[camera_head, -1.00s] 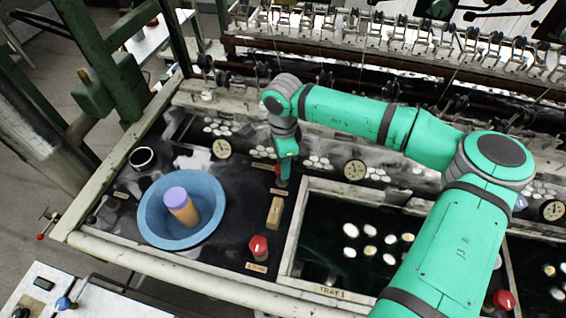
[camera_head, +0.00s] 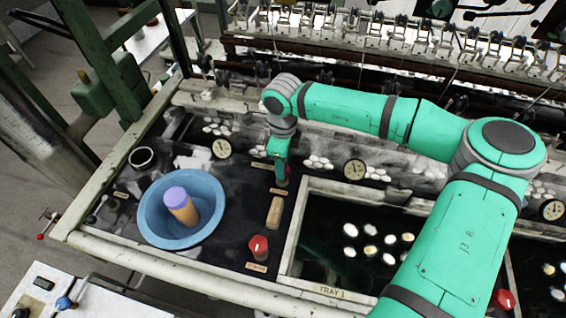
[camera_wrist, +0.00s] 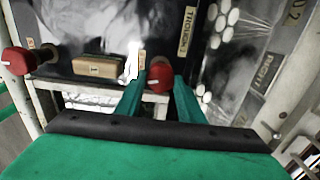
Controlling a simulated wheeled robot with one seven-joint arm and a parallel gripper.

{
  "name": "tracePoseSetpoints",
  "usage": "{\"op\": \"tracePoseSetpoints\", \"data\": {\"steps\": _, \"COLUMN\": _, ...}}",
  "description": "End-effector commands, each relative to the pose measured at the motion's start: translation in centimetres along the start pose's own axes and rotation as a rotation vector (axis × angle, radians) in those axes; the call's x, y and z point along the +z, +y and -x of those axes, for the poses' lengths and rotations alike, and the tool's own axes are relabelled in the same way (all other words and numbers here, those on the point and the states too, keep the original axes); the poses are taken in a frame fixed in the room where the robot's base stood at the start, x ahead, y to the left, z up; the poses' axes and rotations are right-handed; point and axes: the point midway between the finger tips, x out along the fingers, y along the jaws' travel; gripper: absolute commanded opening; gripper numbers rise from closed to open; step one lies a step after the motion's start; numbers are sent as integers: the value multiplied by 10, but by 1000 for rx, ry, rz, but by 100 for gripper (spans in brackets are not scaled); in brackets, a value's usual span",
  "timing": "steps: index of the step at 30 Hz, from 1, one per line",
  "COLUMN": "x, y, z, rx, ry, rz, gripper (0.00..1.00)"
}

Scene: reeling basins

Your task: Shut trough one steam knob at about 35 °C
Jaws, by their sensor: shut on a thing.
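My gripper (camera_head: 281,176) points down at the far left corner of tray 1. In the wrist view my gripper (camera_wrist: 160,92) has its two green fingers on either side of a red knob (camera_wrist: 160,74) and is shut on it. A label beginning "TROUGH" (camera_wrist: 189,30) lies just beyond that knob. In the head view the knob (camera_head: 283,184) is mostly hidden by my fingers.
A second red knob (camera_head: 258,246) stands nearer the front, with a wooden block (camera_head: 274,212) between. A blue basin (camera_head: 152,226) holding a purple-topped cylinder (camera_head: 181,205) is at left. Dark water with pale cocoons fills tray 1 (camera_head: 292,243).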

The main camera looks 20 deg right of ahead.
Motion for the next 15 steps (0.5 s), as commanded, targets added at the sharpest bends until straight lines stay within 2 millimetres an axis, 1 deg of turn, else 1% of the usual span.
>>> {"op": "tracePoseSetpoints", "data": {"steps": 6, "x": 0, "y": 0, "z": 1, "rx": -2, "ry": 1, "rz": -140, "gripper": 12}}
{"op": "tracePoseSetpoints", "data": {"steps": 15, "x": 0, "y": 0, "z": 1, "rx": -3, "ry": 0, "rz": -245, "gripper": 12}}
